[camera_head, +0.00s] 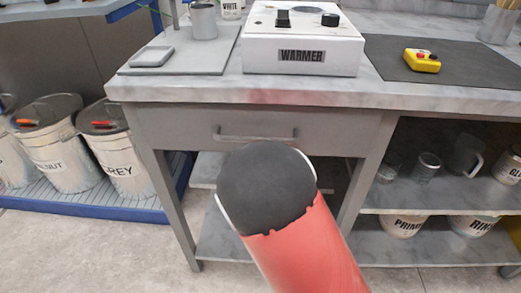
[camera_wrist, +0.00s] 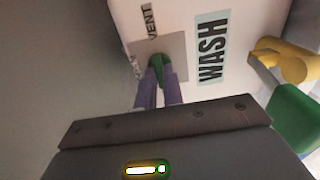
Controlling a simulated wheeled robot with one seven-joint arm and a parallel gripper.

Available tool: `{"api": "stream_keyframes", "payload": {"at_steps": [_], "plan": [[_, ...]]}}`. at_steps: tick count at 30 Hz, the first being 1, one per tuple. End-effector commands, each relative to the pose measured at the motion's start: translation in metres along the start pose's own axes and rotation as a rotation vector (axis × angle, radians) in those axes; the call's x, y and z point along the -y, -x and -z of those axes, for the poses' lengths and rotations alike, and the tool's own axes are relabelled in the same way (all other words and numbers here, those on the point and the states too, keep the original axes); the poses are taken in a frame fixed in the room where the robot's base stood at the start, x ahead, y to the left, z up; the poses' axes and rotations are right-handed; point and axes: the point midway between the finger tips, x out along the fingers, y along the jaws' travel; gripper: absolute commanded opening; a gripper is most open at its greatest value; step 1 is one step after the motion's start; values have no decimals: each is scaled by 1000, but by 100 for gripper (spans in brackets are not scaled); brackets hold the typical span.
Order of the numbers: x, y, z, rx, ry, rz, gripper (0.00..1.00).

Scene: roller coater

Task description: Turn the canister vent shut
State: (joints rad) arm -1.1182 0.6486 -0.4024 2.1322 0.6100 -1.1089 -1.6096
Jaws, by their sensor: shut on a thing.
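The white canister (camera_wrist: 190,15) fills the upper middle of the wrist view and bears a WASH label (camera_wrist: 211,48). On it is a grey plate (camera_wrist: 180,47) with VENT lettering beside it. The green vent knob (camera_wrist: 158,61) stands on this plate. My gripper (camera_wrist: 159,75) has its two purple fingers around the green knob and is shut on it. The fingertips partly cover the knob, so its exact angle is hard to tell. The canister and my gripper do not show in the head view.
A yellow fitting (camera_wrist: 285,62) and a green part (camera_wrist: 294,115) are close on the right in the wrist view. In the head view, a workbench (camera_head: 400,95) carries a warmer (camera_head: 303,55) and a yellow device (camera_head: 422,60). Labelled buckets (camera_head: 115,152) stand at left.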

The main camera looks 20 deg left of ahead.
Motion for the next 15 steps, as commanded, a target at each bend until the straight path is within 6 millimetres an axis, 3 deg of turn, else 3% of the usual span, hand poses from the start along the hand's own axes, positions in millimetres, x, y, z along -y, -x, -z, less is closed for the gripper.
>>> {"api": "stream_keyframes", "payload": {"at_steps": [5, 6, 10, 15], "plan": [[1, 0, 1, -2, 2, 2, 0], [1, 0, 1, -2, 2, 2, 13], [1, 0, 1, -2, 1, 1, 30], [0, 0, 0, -1, 0, 1, 31]]}}
